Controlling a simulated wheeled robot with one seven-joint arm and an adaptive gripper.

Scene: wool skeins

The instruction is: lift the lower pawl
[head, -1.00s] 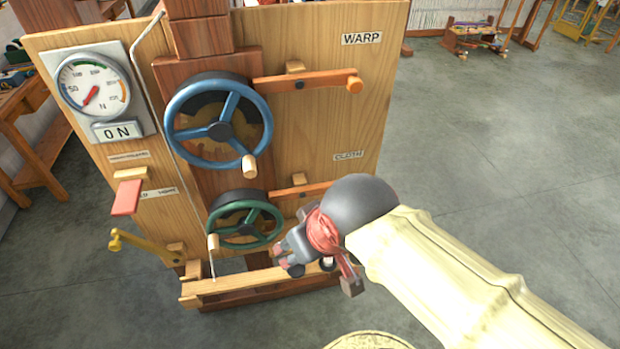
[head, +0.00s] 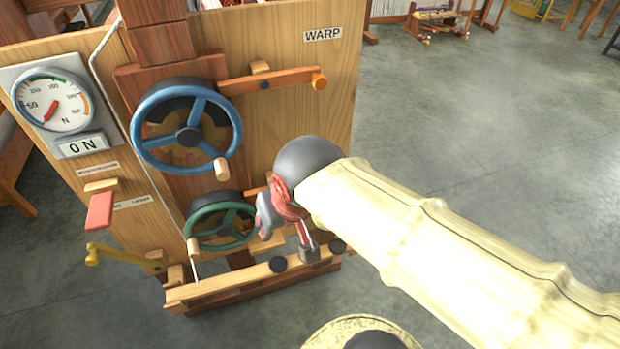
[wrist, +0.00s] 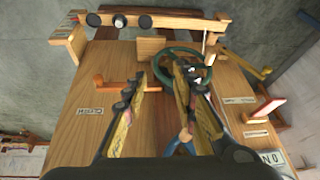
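The lower pawl is a reddish wooden bar beside the green handwheel (head: 222,222). In the head view only a short piece of the pawl (head: 256,190) shows; my wrist and gripper (head: 268,217) hide the rest. In the wrist view, which is upside down, the pawl (wrist: 120,86) has its orange knob at the left, near the CLOTH label (wrist: 90,112). My gripper (wrist: 160,74) is open there, its fingers apart with nothing held. The left fingertip overlaps the pawl's inner end; the right one overlaps the green handwheel (wrist: 166,56). I cannot tell whether either touches.
Above are the blue handwheel (head: 149,153) and the upper pawl (head: 240,83) on the wooden panel (head: 330,110). A wooden rail (head: 215,285) runs below.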

